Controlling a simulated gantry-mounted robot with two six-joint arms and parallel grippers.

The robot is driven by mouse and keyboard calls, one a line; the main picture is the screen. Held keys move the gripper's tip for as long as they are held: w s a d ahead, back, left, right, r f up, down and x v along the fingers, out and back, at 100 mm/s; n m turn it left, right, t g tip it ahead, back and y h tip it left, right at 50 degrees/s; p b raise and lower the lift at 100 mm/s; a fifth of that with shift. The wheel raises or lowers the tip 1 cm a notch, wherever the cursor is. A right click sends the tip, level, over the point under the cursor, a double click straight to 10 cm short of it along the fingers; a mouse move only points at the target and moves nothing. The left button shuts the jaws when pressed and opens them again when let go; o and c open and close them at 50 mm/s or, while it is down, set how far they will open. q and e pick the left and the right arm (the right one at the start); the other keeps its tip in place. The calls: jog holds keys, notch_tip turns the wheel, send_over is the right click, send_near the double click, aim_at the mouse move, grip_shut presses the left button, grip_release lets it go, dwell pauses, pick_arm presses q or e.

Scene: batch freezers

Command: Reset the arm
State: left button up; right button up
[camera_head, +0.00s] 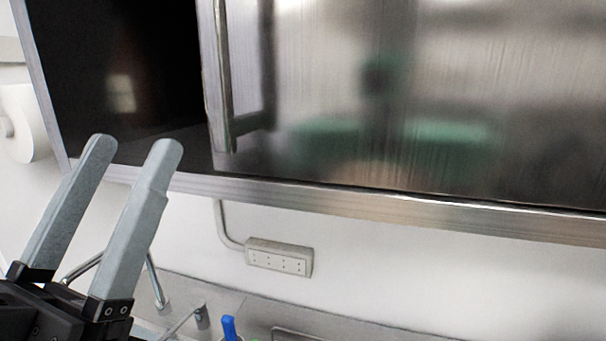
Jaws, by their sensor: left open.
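My left gripper (134,150) is at the lower left of the head view. Its two grey fingers point up and are spread apart, with nothing between them. The fingertips show in front of the lower left part of a wall-mounted metal cabinet (400,110). I cannot tell whether they touch it. My right gripper is not in view.
The cabinet has a steel door with a vertical handle (225,80) and a dark panel (130,70) on its left. Below are a power strip (279,257), a metal faucet (156,285) and a blue object (229,328). A white roll (25,123) hangs at the left.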

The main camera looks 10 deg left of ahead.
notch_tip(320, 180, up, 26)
jog(key=p, duration=2.4)
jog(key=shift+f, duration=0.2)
